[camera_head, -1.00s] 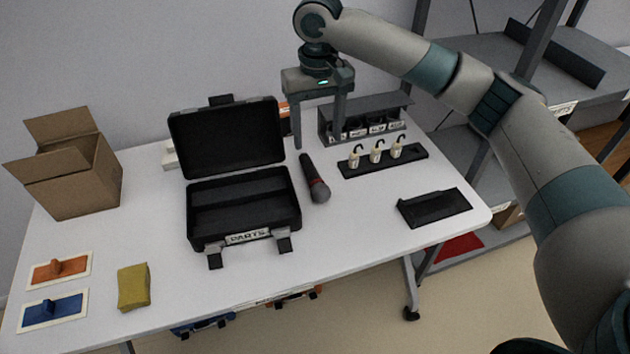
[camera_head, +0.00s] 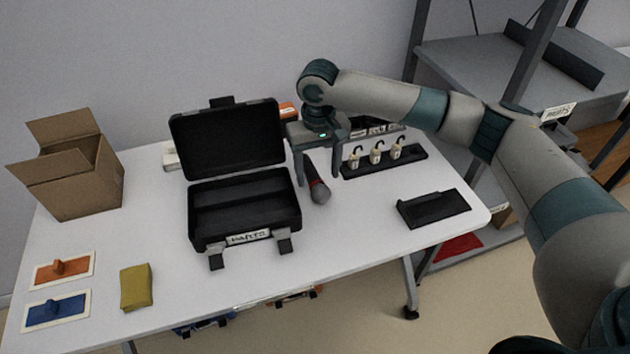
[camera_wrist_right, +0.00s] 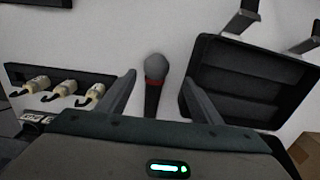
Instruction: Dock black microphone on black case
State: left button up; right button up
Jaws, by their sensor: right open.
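The black microphone (camera_head: 317,189) lies on the white table, just right of the open black case (camera_head: 243,212). The case (camera_wrist_right: 250,82) is at the right there. The case is empty, with its lid raised. My left gripper is not in view.
A black strip with several small hooked white pieces (camera_head: 376,158) lies right of the gripper, a black tray (camera_head: 434,208) nearer the right edge. A cardboard box (camera_head: 72,175), a yellow sponge (camera_head: 136,287) and two trowel-like tools (camera_head: 56,311) are at the left. The front middle of the table is clear.

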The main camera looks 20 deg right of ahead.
aim_at(321, 188)
jog(key=shift+d+f, duration=0.15)
jog(key=shift+f, duration=0.4)
jog(key=f+p, duration=0.1)
jog(key=f, duration=0.2)
jog(key=shift+d, duration=0.2)
jog(key=shift+f, duration=0.55)
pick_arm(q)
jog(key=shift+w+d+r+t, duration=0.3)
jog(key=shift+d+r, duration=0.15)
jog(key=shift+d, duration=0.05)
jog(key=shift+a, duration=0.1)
pick_arm(e)
jog(key=c, duration=1.4)
jog(key=shift+r, duration=0.15)
